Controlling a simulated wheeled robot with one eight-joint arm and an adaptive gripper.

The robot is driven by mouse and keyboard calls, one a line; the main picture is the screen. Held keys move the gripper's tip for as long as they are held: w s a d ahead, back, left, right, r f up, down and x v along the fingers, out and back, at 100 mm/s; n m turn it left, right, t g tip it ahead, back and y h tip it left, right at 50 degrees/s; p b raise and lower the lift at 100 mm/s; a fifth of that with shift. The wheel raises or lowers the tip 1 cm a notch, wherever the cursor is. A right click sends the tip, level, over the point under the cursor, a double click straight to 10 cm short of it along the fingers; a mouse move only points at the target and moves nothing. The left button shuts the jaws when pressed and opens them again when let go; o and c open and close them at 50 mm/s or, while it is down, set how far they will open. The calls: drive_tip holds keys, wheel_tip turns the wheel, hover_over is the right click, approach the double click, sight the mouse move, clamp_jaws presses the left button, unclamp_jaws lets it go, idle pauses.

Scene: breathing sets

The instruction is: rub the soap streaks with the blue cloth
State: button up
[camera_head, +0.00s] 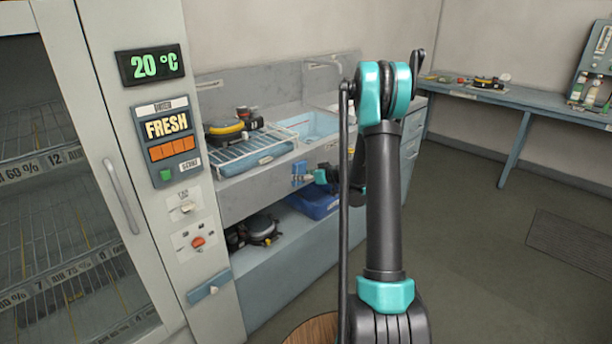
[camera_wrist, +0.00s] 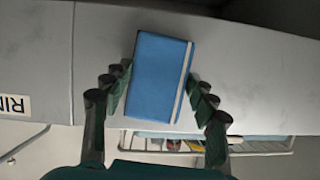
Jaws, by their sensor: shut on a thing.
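The blue cloth (camera_wrist: 158,78) shows in the wrist view as a flat, folded blue block with a pale stripe along its right edge. My gripper (camera_wrist: 159,88) is shut on it, with fingers at its left and right sides. A grey panel lies behind the cloth; I cannot tell whether they touch. In the head view my gripper (camera_head: 308,176) and the small blue cloth (camera_head: 298,170) are at the front of the grey counter, below the sink. My arm hides part of this area. I cannot make out any soap streaks in either view.
A wire rack (camera_head: 286,139) and a pale blue sink (camera_head: 318,126) are set at the counter top. A blue bin (camera_head: 314,204) and a dark breathing set (camera_head: 262,230) sit on the shelf below. A tall cabinet (camera_head: 105,150) stands left.

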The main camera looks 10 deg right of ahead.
drive_tip(key=shift+s+a, duration=0.25)
drive_tip(key=shift+a, duration=0.3)
drive_tip(key=shift+s+a, duration=0.25)
drive_tip(key=shift+a, duration=0.3)
drive_tip(key=shift+c, duration=1.1)
drive_tip(key=shift+s, duration=0.15)
drive_tip(key=shift+s+d, duration=0.95)
drive_tip(key=shift+s, duration=0.2)
drive_tip(key=shift+s+d, duration=0.9)
drive_tip(key=shift+s, duration=0.25)
drive_tip(key=shift+s+d, duration=0.45)
drive_tip(key=shift+s, duration=0.15)
drive_tip(key=shift+s+d, duration=0.4)
drive_tip(key=shift+s, duration=0.2)
drive_tip(key=w+a, duration=0.4)
drive_tip(key=w, duration=0.1)
drive_tip(key=shift+w+f, duration=0.2)
drive_tip(key=shift+w, duration=0.05)
